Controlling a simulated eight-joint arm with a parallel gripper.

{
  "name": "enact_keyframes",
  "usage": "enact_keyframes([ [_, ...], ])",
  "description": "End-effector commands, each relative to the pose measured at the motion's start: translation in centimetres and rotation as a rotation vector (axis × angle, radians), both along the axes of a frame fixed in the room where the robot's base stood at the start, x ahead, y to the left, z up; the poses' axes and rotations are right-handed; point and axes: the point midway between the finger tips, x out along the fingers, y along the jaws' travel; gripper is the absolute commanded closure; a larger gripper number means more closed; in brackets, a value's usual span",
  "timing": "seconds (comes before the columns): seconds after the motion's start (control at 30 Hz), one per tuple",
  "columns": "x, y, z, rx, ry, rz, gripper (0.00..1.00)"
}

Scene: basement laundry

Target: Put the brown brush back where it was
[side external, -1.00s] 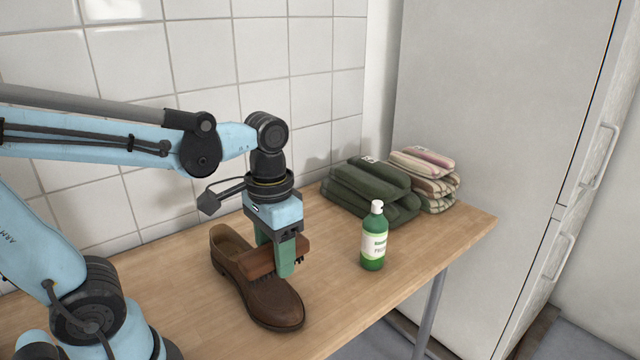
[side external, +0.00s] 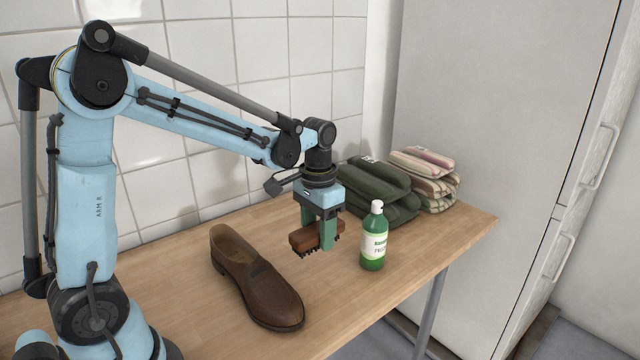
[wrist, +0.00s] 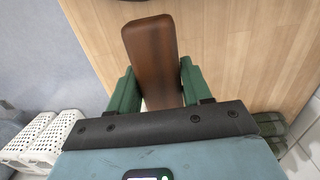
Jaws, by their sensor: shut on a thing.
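The brown brush (side external: 306,240) has a wooden back and dark bristles facing down. My gripper (side external: 320,236) is shut on it, with one green finger on each side. In the side external view the brush appears held a little above the table, between the shoe and the green bottle; the exact gap is hard to tell. In the wrist view the brush (wrist: 152,58) sticks out lengthwise between the two fingers (wrist: 158,88). The brown shoe (side external: 256,280) lies on the table to the left, with nothing on it.
A green bottle (side external: 373,240) with a white cap stands close to the right of my gripper. Folded dark green cloths (side external: 375,180) and striped cloths (side external: 428,175) lie behind. The wooden table (side external: 350,305) is bare in front. White baskets (wrist: 45,138) show in the wrist view.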

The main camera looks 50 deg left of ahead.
Motion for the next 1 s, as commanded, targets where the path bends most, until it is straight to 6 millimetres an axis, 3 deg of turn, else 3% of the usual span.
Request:
enact_keyframes([
  [0.2, 1.2, 4.4, -2.7, 0.0, 0.0, 0.004, 0.9],
  [0.4, 1.8, 6.6, -4.1, 0.0, 0.0, 0.001, 0.9],
  [0.53, 1.9, 6.8, -4.8, 0.0, 0.0, -0.002, 0.9],
  [0.8, 1.9, 6.8, -8.0, 0.0, 0.0, -0.002, 0.9],
  [1.0, 1.9, 6.7, -8.2, 0.0, 0.0, -0.001, 0.9],
])
